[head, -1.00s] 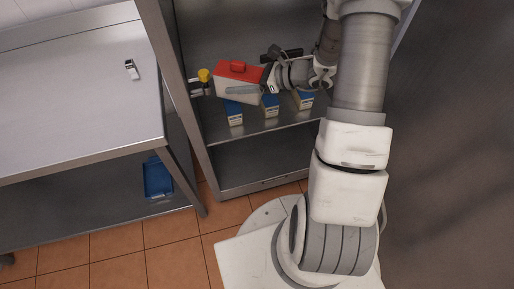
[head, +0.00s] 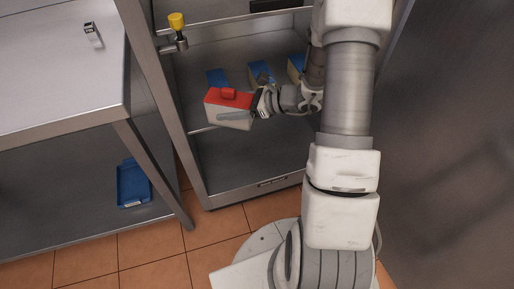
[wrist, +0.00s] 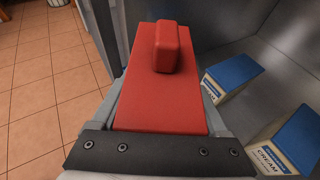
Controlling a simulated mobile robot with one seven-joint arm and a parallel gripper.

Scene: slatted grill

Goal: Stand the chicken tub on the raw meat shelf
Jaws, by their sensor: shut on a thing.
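The tub (head: 229,107) has a white body and a red lid with a raised red knob. My gripper (head: 256,104) is shut on it, a grey finger along its side, and holds it roughly level at the front of the open steel cabinet. In the wrist view the red lid (wrist: 160,95) fills the middle and hides most of the body. The tub overlaps the front edge of the carton shelf in the head view. The cabinet's bottom level (head: 240,172) looks empty. I see no readable label telling which level is the raw meat shelf.
Blue-topped cream cartons (wrist: 232,76) stand on the shelf to the tub's right in the wrist view. A yellow-topped item (head: 177,22) is at the cabinet's left post. A steel table (head: 60,60) stands left, with a blue tray (head: 133,185) on its lower shelf.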

